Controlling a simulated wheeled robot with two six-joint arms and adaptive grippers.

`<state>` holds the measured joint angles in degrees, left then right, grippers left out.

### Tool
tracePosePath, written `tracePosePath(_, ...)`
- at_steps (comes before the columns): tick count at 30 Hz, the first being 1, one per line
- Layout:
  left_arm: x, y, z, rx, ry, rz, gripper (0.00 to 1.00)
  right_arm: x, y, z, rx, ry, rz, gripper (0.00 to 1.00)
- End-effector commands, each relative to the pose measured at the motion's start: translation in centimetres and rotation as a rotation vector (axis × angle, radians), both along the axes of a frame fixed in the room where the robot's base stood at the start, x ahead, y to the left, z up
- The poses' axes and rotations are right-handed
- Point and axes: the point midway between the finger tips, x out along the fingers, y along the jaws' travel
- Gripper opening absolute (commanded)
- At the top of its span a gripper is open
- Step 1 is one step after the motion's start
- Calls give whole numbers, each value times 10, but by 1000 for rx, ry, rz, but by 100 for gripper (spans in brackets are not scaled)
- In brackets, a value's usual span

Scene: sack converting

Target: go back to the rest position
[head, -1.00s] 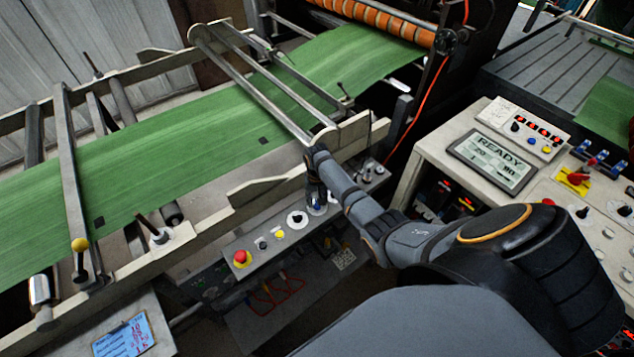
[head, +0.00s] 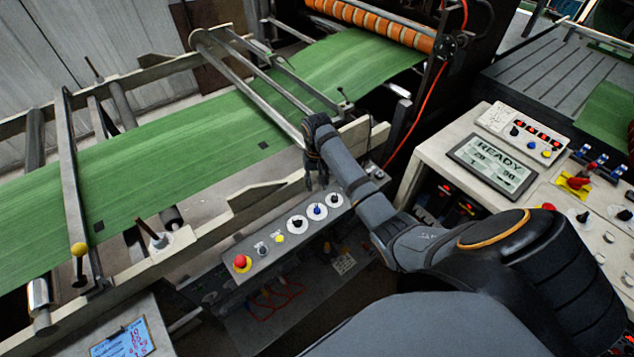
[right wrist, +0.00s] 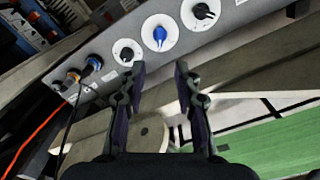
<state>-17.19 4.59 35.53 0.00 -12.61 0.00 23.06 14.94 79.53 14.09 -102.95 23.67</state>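My right gripper (head: 317,178) hangs above the right end of the control strip (head: 262,262) on the near side of the machine. In the right wrist view its two fingers (right wrist: 160,75) stand apart with nothing between them. Beyond the fingertips are a blue knob (right wrist: 159,34) and black knobs on white discs; the fingers look clear of them. In the head view the blue knob (head: 317,210) sits between two black knobs. My left gripper is in none of the views.
A green web (head: 180,170) runs across the rollers behind the strip. A red mushroom button (head: 241,261) is at the strip's left end. At right a console has a screen reading READY (head: 492,163). An orange cable (head: 412,122) hangs between machine and console.

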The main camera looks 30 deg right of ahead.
Motion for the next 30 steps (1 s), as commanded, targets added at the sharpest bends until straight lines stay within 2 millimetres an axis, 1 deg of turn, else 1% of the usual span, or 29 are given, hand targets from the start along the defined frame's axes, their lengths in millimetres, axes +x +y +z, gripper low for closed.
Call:
tracePosePath(8, 0, 0, 0, 0, 0, 0, 0, 0, 0, 0, 0, 0, 0, 32)
tracePosePath(11, 0, 0, 0, 0, 0, 0, 0, -5, 3, -4, -5, -5, 17, 32)
tracePosePath(14, 0, 0, 0, 0, 0, 0, 0, -30, 14, -18, -26, -33, 91, 32)
tracePosePath(16, 1, -1, 0, -1, 0, 0, 0, -57, 26, -27, -48, -68, 170, 32)
tracePosePath(18, 2, -1, 0, -1, -2, 0, 0, -84, 38, -29, -67, -106, 246, 32)
tracePosePath(21, 3, -1, 0, -1, -3, 0, 0, -115, 49, -25, -89, -150, 327, 32)
tracePosePath(24, 1, -1, 0, -1, -2, 0, 0, -141, 58, -17, -104, -186, 386, 32)
tracePosePath(30, -1, -1, 0, -1, 1, 0, 0, -181, 70, 4, -130, -243, 471, 32)
